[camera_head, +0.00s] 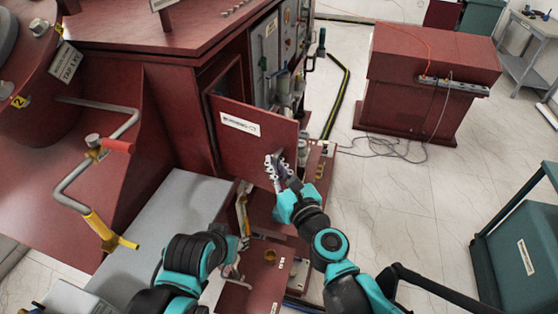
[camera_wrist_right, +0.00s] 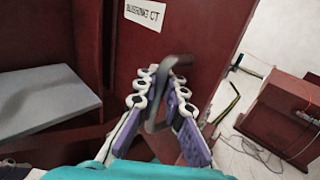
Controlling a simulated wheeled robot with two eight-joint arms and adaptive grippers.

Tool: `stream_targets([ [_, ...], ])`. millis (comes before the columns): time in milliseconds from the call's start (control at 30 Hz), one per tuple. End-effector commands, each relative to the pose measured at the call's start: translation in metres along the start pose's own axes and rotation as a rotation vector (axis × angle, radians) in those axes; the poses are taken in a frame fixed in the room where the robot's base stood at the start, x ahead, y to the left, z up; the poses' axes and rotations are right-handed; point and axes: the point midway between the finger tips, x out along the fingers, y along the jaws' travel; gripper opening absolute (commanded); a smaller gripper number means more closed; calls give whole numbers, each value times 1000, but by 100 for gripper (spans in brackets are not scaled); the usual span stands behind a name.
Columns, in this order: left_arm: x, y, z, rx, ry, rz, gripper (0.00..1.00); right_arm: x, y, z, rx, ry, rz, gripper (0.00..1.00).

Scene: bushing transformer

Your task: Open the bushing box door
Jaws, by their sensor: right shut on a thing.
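The bushing box door (camera_head: 250,148) is a dark red panel with a white label, on the side of the large red transformer body. It stands partly open, with a dark opening showing behind its upper edge. In the right wrist view the door (camera_wrist_right: 205,35) carries a "BUSHING CT" label and a dark bent handle (camera_wrist_right: 158,85). My right gripper (camera_head: 275,165) is at the door's lower right part. In the wrist view, its fingers (camera_wrist_right: 160,100) are closed around the handle. My left gripper (camera_head: 235,270) is low, apart from the door; its fingers are partly hidden.
A red cabinet (camera_head: 425,85) with cables stands at the back right. A teal bin (camera_head: 525,250) is at the right.

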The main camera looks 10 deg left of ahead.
Motion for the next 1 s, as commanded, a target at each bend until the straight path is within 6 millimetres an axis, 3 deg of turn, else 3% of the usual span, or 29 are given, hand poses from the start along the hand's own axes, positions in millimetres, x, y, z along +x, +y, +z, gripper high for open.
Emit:
stream_targets([
  [667,-1,0,-1,0,0,0,40,-3,6,-1,-2,0,-3,0],
  [700,-1,0,-1,0,0,0,40,-3,6,-1,-2,0,-3,15],
  [733,-1,0,-1,0,0,0,40,-3,6,-1,-2,0,-3,18],
  [1000,-1,0,-1,0,0,0,40,-3,7,0,-1,0,-1,18],
])
